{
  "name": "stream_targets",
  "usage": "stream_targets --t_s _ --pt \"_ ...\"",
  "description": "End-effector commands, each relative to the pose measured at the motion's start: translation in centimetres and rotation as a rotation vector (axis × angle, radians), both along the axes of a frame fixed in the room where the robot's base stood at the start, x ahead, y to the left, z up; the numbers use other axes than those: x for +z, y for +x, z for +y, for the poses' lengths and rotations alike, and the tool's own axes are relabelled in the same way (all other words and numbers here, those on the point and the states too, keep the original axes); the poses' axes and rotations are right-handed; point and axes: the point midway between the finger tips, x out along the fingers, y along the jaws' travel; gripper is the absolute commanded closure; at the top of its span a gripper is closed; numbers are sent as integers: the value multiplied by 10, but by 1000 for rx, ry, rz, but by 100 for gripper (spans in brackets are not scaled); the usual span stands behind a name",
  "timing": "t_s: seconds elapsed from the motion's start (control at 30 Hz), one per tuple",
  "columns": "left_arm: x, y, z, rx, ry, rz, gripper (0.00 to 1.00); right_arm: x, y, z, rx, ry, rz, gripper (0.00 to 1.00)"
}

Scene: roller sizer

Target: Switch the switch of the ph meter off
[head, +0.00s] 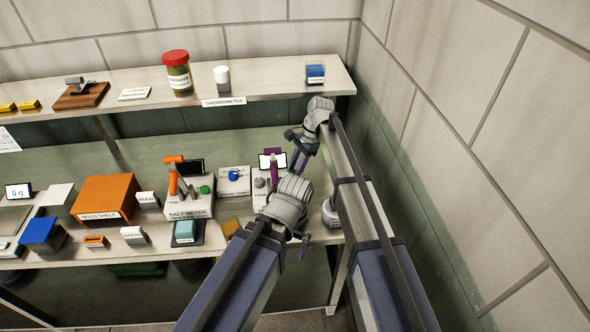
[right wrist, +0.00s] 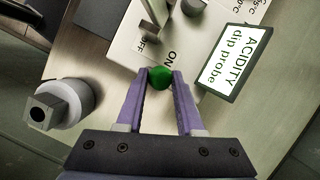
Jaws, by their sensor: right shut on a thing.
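The pH meter is a pale box whose lit screen reads "ACIDITY dip probe" in the right wrist view (right wrist: 234,60); its panel (right wrist: 125,52) carries OFF and ON labels. A round green switch knob (right wrist: 160,78) sits beside the ON label. My right gripper (right wrist: 160,80) is shut on this knob, with a purple finger on each side. In the head view the pH meter's small screen (head: 272,161) shows at the right end of the lower shelf, its body partly hidden by my arms. My left gripper (head: 304,242) is in front of the shelf; its fingers are hard to make out.
A salt meter (head: 188,208) with an orange part and its own green knob stands left of the pH meter. A small panel with a blue knob (head: 234,176) lies between them. A grey, round-based object (right wrist: 62,104) stands close to the pH meter. The wall closes off the right.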

Motion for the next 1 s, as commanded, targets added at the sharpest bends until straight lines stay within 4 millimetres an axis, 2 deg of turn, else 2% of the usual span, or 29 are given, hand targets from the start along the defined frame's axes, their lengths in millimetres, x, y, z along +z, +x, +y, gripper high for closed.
stream_targets --t_s 0.03,0.17,0.63,1.0 --pt "0 0 0 0 0 0 0 0 0 0 0 1 -1 87" --pt "0 0 0 0 0 0 0 0 1 0 0 1 -1 100" --pt "3 0 0 0 0 0 0 2 -5 -1 0 11 -50 100" --pt "2 0 0 0 0 0 0 3 -26 -5 0 66 -331 100"
